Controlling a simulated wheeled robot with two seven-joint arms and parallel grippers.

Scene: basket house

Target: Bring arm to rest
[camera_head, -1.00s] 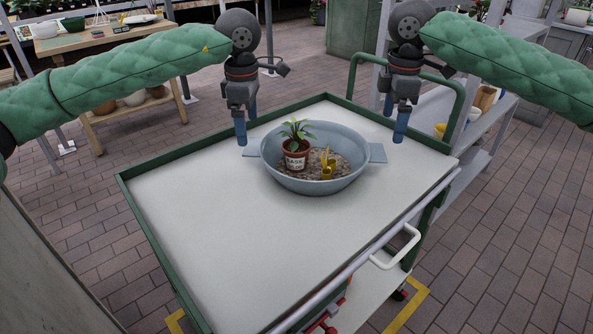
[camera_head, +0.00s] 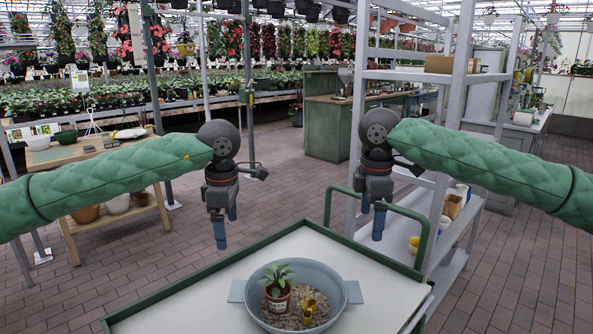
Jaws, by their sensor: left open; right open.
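My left gripper (camera_head: 225,228) hangs fingers down above the far left part of the cart, left of the basin. It is open and empty. My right gripper (camera_head: 372,222) hangs fingers down above the far right part of the cart, right of the basin. It is open and empty, with its fingers partly overlapping in this view. Both green padded arms are raised and reach inward from the sides. The blue-grey basin (camera_head: 336,322) stands on the cart below and between the grippers. It holds a potted plant (camera_head: 279,288), a small yellow tool (camera_head: 309,308) and soil.
The green-rimmed cart (camera_head: 165,318) has bare top left of the basin. A grey metal shelf (camera_head: 400,75) stands close behind my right gripper. A wooden table (camera_head: 85,155) is at the left. Open brick floor lies behind the cart.

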